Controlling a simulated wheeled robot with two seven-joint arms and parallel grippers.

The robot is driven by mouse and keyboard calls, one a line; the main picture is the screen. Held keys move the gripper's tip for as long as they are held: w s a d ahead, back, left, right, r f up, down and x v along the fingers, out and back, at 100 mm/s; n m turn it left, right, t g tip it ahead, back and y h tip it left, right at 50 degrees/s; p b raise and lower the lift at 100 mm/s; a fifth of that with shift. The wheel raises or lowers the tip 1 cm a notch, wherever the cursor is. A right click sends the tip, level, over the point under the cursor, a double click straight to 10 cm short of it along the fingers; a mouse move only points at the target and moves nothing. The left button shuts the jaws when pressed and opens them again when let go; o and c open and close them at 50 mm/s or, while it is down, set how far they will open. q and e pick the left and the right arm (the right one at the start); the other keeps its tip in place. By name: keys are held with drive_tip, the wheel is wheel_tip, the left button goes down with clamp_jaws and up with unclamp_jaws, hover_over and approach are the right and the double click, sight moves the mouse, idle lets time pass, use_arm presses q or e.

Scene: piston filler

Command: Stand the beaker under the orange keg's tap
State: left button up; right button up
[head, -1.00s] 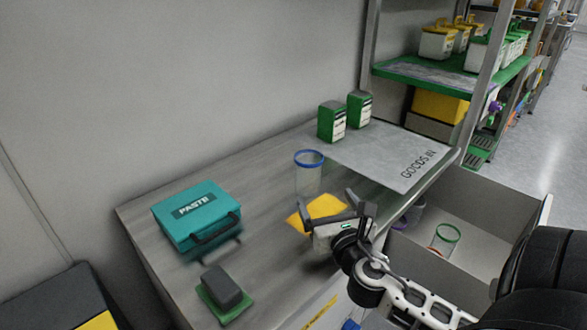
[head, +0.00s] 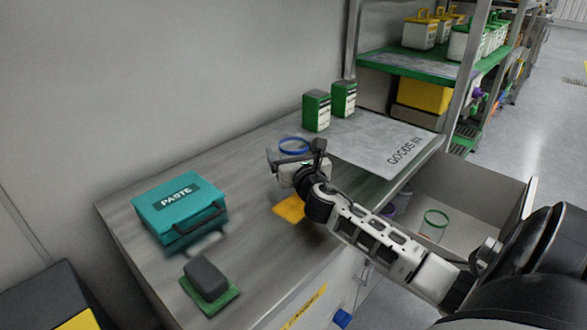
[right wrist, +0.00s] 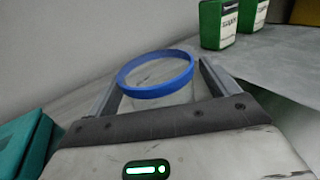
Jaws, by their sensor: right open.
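A clear beaker with a blue rim (head: 294,145) stands upright on the worktop; my right gripper hides most of its body in the head view. In the right wrist view its blue rim (right wrist: 154,88) shows between the two fingers. My right gripper (head: 295,156) is open, with one finger on each side of the beaker; I cannot tell whether either finger touches it. A second clear beaker with a green rim (head: 436,217) is in the open drawer. No orange keg or tap is in view. My left gripper is not in view.
A teal PASTE case (head: 180,208) and a dark block on a green base (head: 207,283) are at the left of the worktop. A yellow cloth (head: 288,209) lies below my gripper. Two green-and-white boxes (head: 317,111) stand behind, beside the grey GOODS IN mat (head: 385,147).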

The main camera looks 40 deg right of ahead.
drive_tip(key=shift+w+d, duration=0.25)
drive_tip(key=shift+w, duration=0.2)
drive_tip(key=shift+c, duration=0.4)
drive_tip(key=c, duration=1)
drive_tip(key=shift+c, duration=0.5)
drive_tip(key=shift+r, duration=0.15)
